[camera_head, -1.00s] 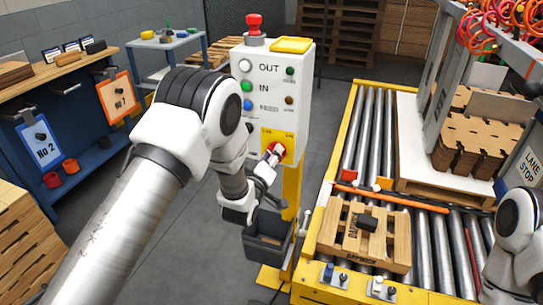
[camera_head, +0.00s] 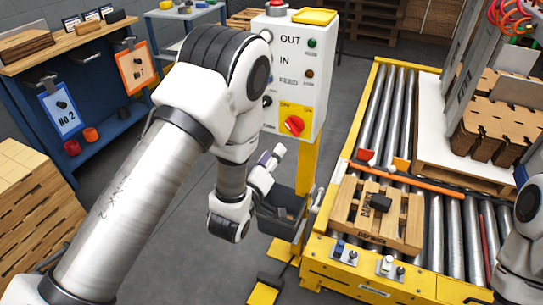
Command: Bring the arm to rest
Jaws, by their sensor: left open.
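My left arm (camera_head: 135,205) reaches in from the left, with its wrist bent down in front of the control box. My left gripper (camera_head: 272,158) is small in view, open and empty, below and left of the red rotary knob (camera_head: 293,125), apart from it. The knob sits on a yellow plate on the white control box (camera_head: 312,92), which has OUT and IN labels.
A grey bin (camera_head: 283,222) hangs on the yellow post just below the left gripper. A roller conveyor (camera_head: 440,235) with a wooden pallet (camera_head: 350,220) stands to the right. A blue workbench (camera_head: 105,135) and stacked wood (camera_head: 30,215) are left. Grey floor lies between.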

